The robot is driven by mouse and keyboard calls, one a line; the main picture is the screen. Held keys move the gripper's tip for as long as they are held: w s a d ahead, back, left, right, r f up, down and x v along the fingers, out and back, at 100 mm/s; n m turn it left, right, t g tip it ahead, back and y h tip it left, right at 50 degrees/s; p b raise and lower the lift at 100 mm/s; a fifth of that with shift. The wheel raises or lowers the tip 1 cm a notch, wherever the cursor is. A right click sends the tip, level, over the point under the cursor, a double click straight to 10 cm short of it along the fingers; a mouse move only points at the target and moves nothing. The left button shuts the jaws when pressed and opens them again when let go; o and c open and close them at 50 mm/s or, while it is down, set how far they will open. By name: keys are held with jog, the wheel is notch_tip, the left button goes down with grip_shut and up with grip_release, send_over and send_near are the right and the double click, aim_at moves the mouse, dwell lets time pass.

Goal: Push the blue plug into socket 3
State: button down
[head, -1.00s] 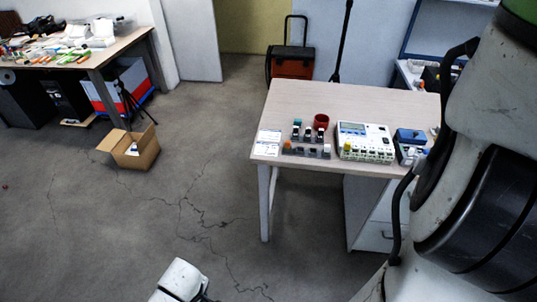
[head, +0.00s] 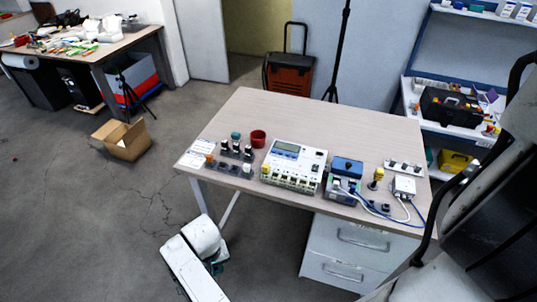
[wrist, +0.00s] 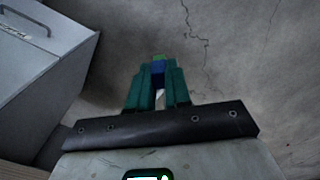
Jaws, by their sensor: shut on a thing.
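My gripper (wrist: 158,90) is shut on the blue plug (wrist: 158,68), which sits between the green fingertips in the wrist view, over bare floor. The plug has a green end. In the head view my white arm shows in front of the table at the bottom; the plug cannot be made out there. The white instrument (head: 293,165) with a small screen lies on the table. A row of sockets (head: 290,182) runs along its front, with a yellow plug (head: 265,170) at the left end. Socket numbers are too small to read.
The table (head: 330,115) also holds small racks (head: 228,167), a red cup (head: 258,138), a blue-topped device (head: 345,168) and a white box with cables (head: 404,187). A drawer cabinet (head: 345,255) stands underneath; a cabinet shows in the wrist view (wrist: 50,60). The table's back is clear.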

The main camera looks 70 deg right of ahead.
jog(key=d+r+m+p, duration=0.1)
jog(key=d+r+m, duration=0.4)
jog(key=d+m, duration=0.3)
jog(key=d+r+m+p, duration=0.1)
jog(key=d+r+m, duration=0.45)
jog(key=d, duration=0.35)
jog(key=shift+s+d+r+m+b, duration=0.4)
jog(key=shift+s+d+r+m, duration=0.8)
jog(key=shift+d+m, duration=1.25)
jog(key=shift+s+d+r+m+b, duration=0.55)
jog(key=shift+s+d+m, duration=1.25)
jog(key=shift+d, duration=1.2)
jog(key=shift+s+d+r+m+b, duration=0.25)
jog(key=shift+s+d+r+m, duration=0.95)
jog(key=shift+d+m, duration=1.3)
jog(key=shift+s+d, duration=0.15)
jog(key=shift+d, duration=0.05)
jog(key=shift+f+n, duration=0.3)
jog(key=shift+f, duration=1)
jog(key=c, duration=1)
grip_release()
jog(key=shift+o, duration=0.9)
jog(key=shift+r, duration=0.1)
